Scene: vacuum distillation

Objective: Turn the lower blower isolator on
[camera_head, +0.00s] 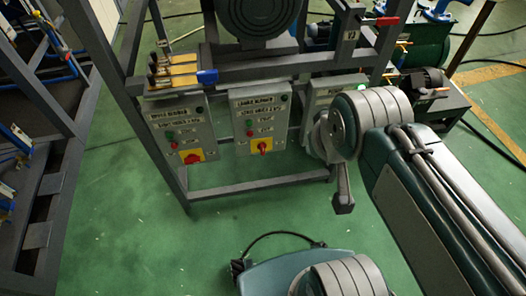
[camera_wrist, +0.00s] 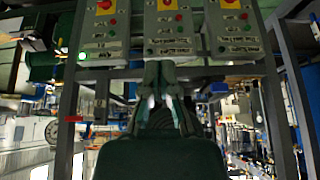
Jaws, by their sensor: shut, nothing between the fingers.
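The lower blower panel (camera_head: 262,118) is the middle grey box on the frame, with a label at its top and small buttons below. Its isolator (camera_head: 264,146) is a red knob on a yellow plate near the bottom; the knob looks roughly upright. In the wrist view, which is upside down, this isolator (camera_wrist: 167,4) shows at the top edge, partly cut off. My gripper (camera_wrist: 164,68) is shut and empty, its fingers pointing at the middle panel's label end, apart from the knob in the picture. The exact gap cannot be told.
A similar panel (camera_head: 181,135) with a red-yellow isolator (camera_head: 192,157) stands to the left. Dark frame bars (camera_head: 255,187) surround the panels. Green floor in front is mostly clear.

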